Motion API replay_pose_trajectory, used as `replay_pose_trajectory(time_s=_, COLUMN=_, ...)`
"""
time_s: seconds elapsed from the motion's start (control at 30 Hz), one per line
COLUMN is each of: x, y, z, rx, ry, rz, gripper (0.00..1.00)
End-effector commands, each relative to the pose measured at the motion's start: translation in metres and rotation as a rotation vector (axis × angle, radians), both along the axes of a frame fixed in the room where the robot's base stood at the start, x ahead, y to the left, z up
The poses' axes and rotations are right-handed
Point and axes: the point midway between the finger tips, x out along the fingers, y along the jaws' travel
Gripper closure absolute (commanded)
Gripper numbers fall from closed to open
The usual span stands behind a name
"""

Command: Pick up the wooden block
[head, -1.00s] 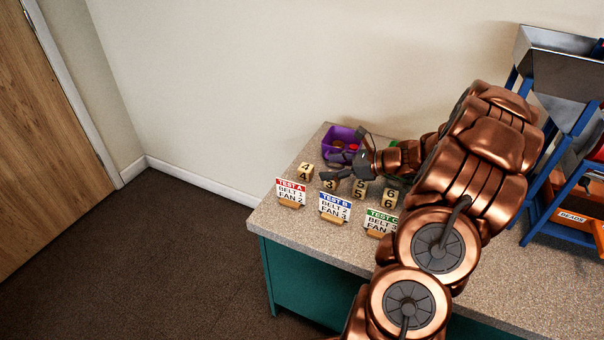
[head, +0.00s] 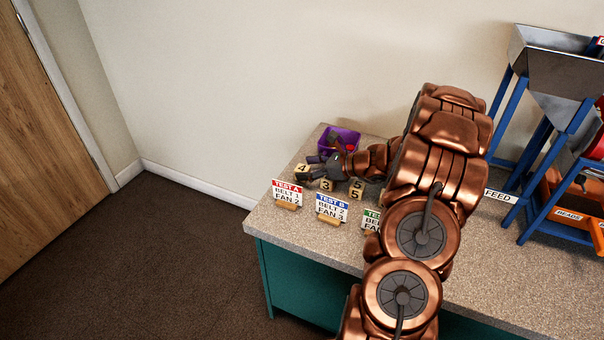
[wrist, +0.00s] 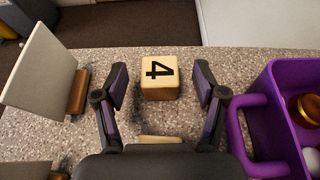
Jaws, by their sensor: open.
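A wooden block with a black 4 (wrist: 159,78) is upright on the speckled bench; it also shows at the left of the block group in the head view (head: 302,170). My gripper (wrist: 162,82) is open, with one fingertip on each side of this block and gaps showing on both sides. It holds nothing. In the head view my gripper (head: 314,167) is low over the blocks. A block marked 3 (head: 326,185) and a block marked 5 (head: 356,190) stand to the right. The pale top of another block (wrist: 160,140) shows close to my palm, mostly hidden.
A purple basket (wrist: 262,125) with small items stands right of my gripper in the wrist view. Cards on wooden holders, TEST A (head: 287,193) and TEST B (head: 332,207), line the front. The bench edge is just beyond the 4 block. A blue-framed machine (head: 545,130) stands right.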

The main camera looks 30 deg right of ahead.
Motion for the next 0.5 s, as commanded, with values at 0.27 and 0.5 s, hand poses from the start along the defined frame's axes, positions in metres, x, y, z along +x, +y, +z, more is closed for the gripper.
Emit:
replay_pose_trajectory(time_s=0.27, x=-0.0001, y=0.0002, z=0.0003, rx=0.0, ry=0.0, rz=0.001, gripper=0.45)
replay_pose_trajectory(time_s=0.5, x=-0.0001, y=0.0002, z=0.0003, rx=0.0, ry=0.0, rz=0.001, gripper=0.7)
